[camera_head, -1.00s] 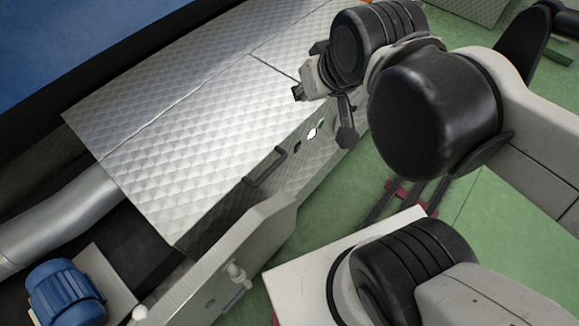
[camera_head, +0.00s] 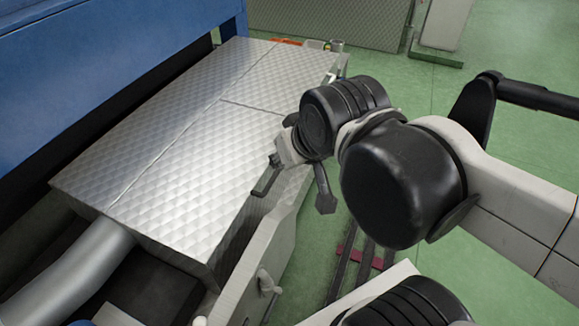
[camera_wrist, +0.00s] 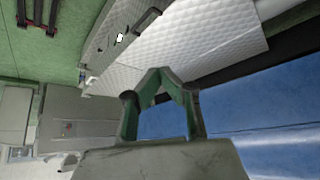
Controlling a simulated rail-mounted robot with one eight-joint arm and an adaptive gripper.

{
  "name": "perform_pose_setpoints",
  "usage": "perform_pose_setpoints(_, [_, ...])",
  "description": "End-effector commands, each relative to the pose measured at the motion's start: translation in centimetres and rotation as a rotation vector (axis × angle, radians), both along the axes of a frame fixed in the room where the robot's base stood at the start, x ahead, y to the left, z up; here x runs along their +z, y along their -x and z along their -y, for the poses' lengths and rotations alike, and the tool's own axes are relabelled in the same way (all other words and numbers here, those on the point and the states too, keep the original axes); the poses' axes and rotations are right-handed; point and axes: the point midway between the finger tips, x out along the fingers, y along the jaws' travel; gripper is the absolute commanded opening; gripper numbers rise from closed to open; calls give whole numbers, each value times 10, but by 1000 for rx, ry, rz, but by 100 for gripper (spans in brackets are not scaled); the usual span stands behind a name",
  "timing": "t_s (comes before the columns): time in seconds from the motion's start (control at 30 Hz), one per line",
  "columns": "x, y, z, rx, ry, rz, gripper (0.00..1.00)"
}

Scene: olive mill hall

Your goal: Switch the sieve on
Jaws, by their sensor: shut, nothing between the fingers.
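The sieve (camera_head: 185,135) is a long machine with a quilted silver top, at the left and middle of the head view. The wrist view shows its quilted top (camera_wrist: 205,35) and its side panel. That panel carries a dark handle (camera_wrist: 147,20), a bright white spot (camera_wrist: 120,37) and small dark fittings. I cannot tell which is the switch. In the head view my arm hides the spot. My gripper (camera_wrist: 160,73) is shut and empty, its green-grey fingertips meeting, apart from the panel fittings. In the head view my wrist is by the sieve's right edge.
A blue machine wall (camera_head: 110,55) runs along the sieve's far side. A silver pipe (camera_head: 70,275) meets its near end. Green floor (camera_head: 420,100) lies open to the right.

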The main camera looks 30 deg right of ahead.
Motion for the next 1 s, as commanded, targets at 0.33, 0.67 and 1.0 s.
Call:
perform_pose_setpoints(0.33, [0, -12, 3, -59, -41, -13, 0])
perform_pose_setpoints(0.67, [-11, -81, 26, -401, -271, -87, 0])
perform_pose_setpoints(1.0, [-50, -163, 65, -797, -515, -167, 0])
